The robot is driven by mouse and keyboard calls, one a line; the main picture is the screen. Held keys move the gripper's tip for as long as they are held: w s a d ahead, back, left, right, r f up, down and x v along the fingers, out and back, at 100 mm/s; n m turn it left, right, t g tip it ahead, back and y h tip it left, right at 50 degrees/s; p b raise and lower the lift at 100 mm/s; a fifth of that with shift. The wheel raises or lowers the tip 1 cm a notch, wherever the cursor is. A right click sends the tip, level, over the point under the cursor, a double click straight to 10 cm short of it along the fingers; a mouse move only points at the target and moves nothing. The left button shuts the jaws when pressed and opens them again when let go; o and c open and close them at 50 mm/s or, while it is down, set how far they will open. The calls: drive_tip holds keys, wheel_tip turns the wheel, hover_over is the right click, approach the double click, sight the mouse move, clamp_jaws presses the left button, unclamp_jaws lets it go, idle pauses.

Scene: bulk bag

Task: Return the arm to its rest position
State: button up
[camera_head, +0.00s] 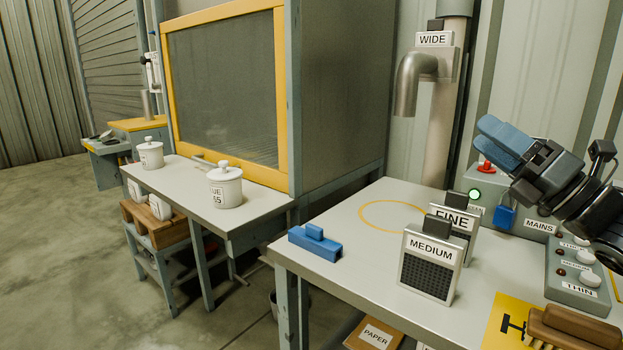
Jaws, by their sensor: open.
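My gripper (500,143) is at the upper right of the head view, with blue fingers pointing up and to the left. The two fingers overlap from this angle, with no object visible between them. It is open and held above the back right of the near table (345,250). My dark arm comes in from the right edge, and most of it is out of view. Below the gripper are a control box with a MAINS label (540,226) and a blue padlock (504,215).
Panels marked MEDIUM (430,265) and FINE (452,225) stand on the near table. A blue block (315,242) lies at its left edge and a brush (575,328) at the front right. White lidded pots stand on the farther bench (190,185). Floor at left is clear.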

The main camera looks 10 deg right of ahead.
drive_tip(key=s+a+r+m+t+h, duration=0.1)
drive_tip(key=s+a+m+t+h, duration=0.25)
drive_tip(key=a+m, duration=0.45)
drive_tip(key=s+a+m+t+h, duration=0.25)
drive_tip(key=m+t+h, duration=0.2)
drive_tip(key=m, duration=0.75)
drive_tip(key=s+a+f+m+g+h, duration=0.35)
drive_tip(key=s+f+m, duration=0.45)
drive_tip(key=f, duration=0.3)
drive_tip(key=s+a+f+m+g+h, duration=0.3)
drive_tip(key=s+f+m+h, duration=0.2)
drive_tip(key=s+f+m, duration=0.5)
drive_tip(key=s+d+f+n+g+y, duration=0.25)
drive_tip(key=s+f, duration=0.25)
drive_tip(key=s, duration=0.5)
drive_tip(key=s+d+f+n+g+y, duration=0.15)
drive_tip(key=s+f+g, duration=0.3)
drive_tip(key=s, duration=0.55)
wheel_tip(320, 180, down, 10)
drive_tip(key=b, duration=1)
wheel_tip(320, 180, up, 15)
drive_tip(key=p, duration=1.5)
drive_tip(key=shift+d+r+m+t, duration=0.2)
drive_tip(key=shift+m+t, duration=0.1)
drive_tip(key=shift+t, duration=0.05)
